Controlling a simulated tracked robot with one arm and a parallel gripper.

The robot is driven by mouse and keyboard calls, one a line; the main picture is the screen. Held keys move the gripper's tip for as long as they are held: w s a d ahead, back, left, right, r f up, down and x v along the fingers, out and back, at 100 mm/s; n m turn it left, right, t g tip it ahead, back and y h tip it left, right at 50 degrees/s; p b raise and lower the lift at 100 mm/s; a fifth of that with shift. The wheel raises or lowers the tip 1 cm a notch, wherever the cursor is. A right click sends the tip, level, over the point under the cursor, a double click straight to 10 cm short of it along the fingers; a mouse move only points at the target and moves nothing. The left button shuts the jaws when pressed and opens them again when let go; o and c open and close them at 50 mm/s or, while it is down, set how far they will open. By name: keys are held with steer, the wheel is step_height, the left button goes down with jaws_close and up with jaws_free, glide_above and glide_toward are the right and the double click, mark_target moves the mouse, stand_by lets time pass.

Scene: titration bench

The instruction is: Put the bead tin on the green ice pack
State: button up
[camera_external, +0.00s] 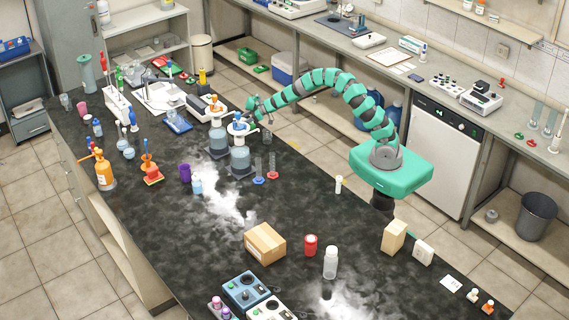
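My gripper (253,104) is at the end of the green arm, at the far side of the black bench, close to the dispenser bottles. It is small in this view, and I cannot tell whether its fingers are open or shut. A purple cup-like container (185,173) stands farther left. I cannot pick out a green ice pack with certainty.
Two large dispenser bottles (240,158) stand just below my gripper. A cardboard box (265,243) and a white bottle (330,262) flank the red can. An orange bottle (104,172) stands at the left edge. The bench right of the middle is mostly clear.

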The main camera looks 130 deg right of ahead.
steer(key=o, duration=0.4)
steer(key=v, duration=1.2)
steer(key=shift+p, duration=0.35)
